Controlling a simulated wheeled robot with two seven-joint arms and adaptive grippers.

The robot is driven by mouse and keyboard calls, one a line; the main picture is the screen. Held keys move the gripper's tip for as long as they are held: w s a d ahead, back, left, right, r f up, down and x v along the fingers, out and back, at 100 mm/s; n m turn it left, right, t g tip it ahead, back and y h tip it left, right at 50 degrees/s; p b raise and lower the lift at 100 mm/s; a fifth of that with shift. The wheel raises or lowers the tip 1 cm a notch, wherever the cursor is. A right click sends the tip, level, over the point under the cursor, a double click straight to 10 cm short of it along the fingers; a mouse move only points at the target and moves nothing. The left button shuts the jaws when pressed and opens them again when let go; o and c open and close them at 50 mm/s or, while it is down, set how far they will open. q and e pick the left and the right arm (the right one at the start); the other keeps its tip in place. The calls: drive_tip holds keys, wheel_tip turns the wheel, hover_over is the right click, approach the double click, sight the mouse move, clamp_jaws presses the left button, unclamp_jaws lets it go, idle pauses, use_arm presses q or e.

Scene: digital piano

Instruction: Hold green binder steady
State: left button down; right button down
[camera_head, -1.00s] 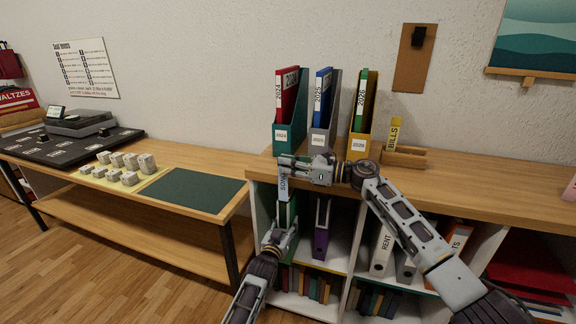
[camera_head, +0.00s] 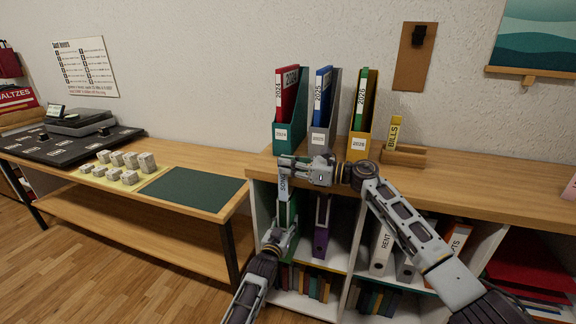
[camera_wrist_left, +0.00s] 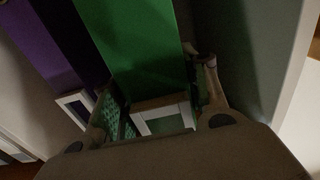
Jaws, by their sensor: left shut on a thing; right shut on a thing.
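The green binder (camera_head: 283,215) stands in the left shelf cubby, mostly hidden behind my grippers. It shows large and upright in the left wrist view (camera_wrist_left: 130,45), a white label frame low on its spine. My left gripper (camera_head: 283,236) is shut on its lower part; in the wrist view the fingers (camera_wrist_left: 160,105) sit at both sides of it. Whether that item is separate from the green binder is unclear.
A purple binder (camera_head: 321,225) stands to the right in the cubby. On the shelf top are binders in a teal holder (camera_head: 283,140), a grey holder (camera_head: 320,138) and a yellow holder (camera_head: 359,145). The cubby's side wall (camera_wrist_left: 285,60) is close to my left gripper.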

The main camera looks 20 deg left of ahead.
drive_tip(key=shift+f, duration=1.4)
idle(1.7)
drive_tip(key=shift+r, duration=1.7)
drive_tip(key=shift+r, duration=1.3)
drive_tip(key=shift+f, duration=0.15)
drive_tip(key=shift+f, duration=1.1)
idle(0.6)
